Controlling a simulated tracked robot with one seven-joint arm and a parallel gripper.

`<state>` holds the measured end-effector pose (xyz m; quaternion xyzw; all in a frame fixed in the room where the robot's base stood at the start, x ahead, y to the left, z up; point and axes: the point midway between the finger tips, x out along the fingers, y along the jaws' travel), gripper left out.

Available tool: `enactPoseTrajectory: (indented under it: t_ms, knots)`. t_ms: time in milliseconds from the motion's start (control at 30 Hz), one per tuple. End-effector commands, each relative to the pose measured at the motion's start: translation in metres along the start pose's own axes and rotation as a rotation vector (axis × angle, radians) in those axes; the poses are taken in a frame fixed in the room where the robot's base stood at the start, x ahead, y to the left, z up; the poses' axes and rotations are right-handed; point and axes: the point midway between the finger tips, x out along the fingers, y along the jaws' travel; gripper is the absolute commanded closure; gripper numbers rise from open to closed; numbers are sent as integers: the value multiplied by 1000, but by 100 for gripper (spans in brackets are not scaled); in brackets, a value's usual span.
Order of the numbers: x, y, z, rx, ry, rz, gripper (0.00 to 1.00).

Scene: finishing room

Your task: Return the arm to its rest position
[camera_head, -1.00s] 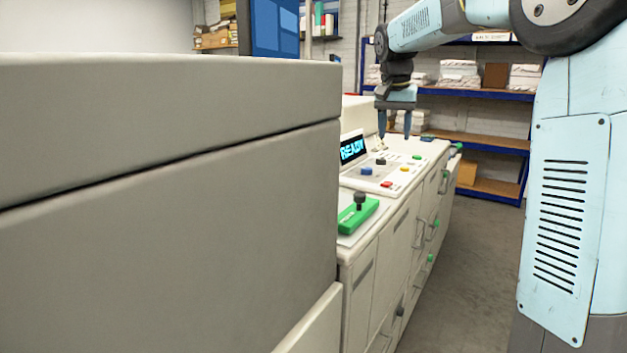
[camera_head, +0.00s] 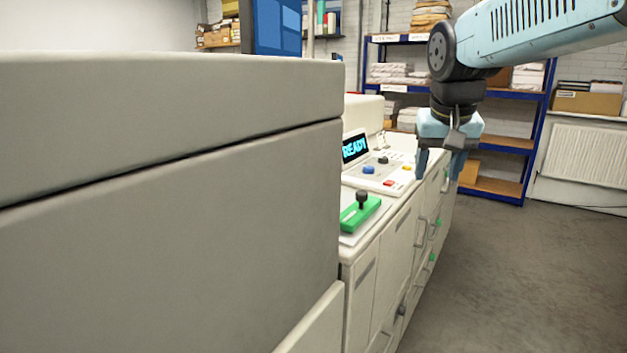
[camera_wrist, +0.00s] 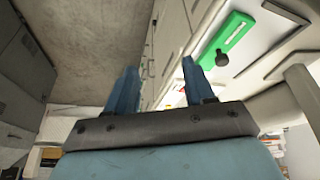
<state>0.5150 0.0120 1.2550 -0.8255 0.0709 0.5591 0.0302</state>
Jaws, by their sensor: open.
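My gripper (camera_head: 437,166) is light blue with two dark blue fingers. In the head view it hangs fingers-down beside the right edge of the machine's top, near the control panel (camera_head: 382,173). It is open and empty, with the fingers apart. In the wrist view my gripper (camera_wrist: 158,82) shows the gap between its fingers with nothing in it. My blue arm link reaches in from the upper right of the head view.
The long cream machine (camera_head: 385,265) has drawers with handles. A green lever plate (camera_head: 360,213) with a dark knob and a lit READY display (camera_head: 355,148) are on top. A large grey cover (camera_head: 170,190) fills the left. Blue shelves (camera_head: 507,196) stand behind. Floor (camera_head: 500,280) at right is clear.

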Motion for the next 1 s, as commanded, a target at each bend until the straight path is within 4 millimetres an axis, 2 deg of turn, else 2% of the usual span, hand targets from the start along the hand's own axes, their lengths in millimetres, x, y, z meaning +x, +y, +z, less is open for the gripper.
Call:
enactPoseTrajectory:
  t_ms: [33, 300, 500, 700, 1000]
  knots:
    - [0, 3, 14, -10, 10, -6, 47]
    - [9, 17, 78, -66, 59, -44, 47]
    - [21, 24, 119, -102, 92, -73, 47]
    - [29, 28, 139, -122, 110, -88, 47]
    - [30, 28, 142, -125, 111, -91, 47]
